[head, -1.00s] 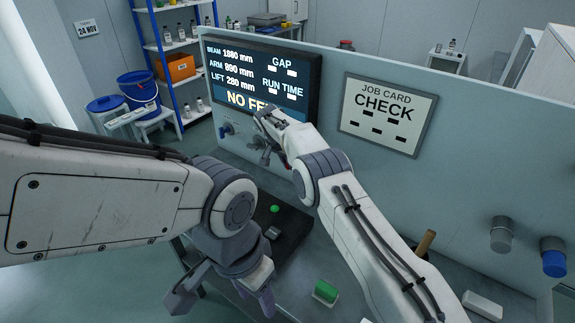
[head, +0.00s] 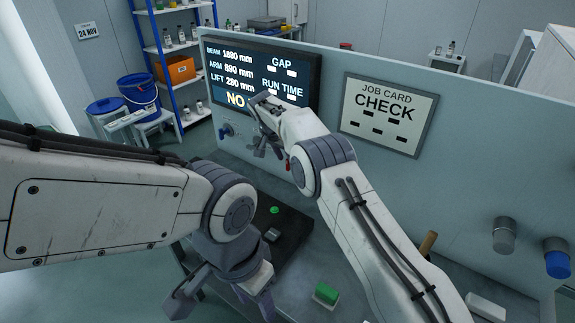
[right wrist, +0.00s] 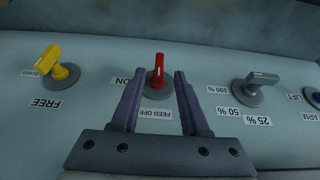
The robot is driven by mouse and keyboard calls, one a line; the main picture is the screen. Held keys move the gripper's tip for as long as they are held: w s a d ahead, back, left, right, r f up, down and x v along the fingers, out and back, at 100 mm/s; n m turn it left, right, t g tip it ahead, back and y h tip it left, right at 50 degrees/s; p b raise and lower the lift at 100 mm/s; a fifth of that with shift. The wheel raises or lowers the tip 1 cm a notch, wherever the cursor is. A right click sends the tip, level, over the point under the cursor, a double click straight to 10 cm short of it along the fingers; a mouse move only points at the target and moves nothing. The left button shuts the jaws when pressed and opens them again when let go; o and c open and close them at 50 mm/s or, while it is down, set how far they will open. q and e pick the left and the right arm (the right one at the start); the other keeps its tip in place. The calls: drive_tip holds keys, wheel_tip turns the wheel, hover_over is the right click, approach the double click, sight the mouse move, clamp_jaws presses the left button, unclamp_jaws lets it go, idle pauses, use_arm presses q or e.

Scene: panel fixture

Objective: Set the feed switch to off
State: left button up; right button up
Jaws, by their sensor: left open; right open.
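The feed switch, a red lever on a round grey base (right wrist: 159,82), shows in the right wrist view, where the panel labels appear upside down. Its lever points to the top of that picture, away from the "FEED OFF" label (right wrist: 153,114); the "ON" label (right wrist: 122,82) is left of it. My right gripper (right wrist: 159,74) is open, its fingers on either side of the switch in that picture; I see no contact. My left gripper (head: 222,298) is open and empty, low, away from the panel.
A yellow lever (right wrist: 50,60) and a grey selector (right wrist: 258,82) flank the switch. The screen (head: 228,70) is partly covered by my right gripper; "NO" still shows. A green block (head: 327,292) and a dark mat (head: 291,233) are on the bench.

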drive_tip(key=v, duration=0.6)
drive_tip(key=shift+b, duration=0.3)
drive_tip(key=shift+r, duration=0.1)
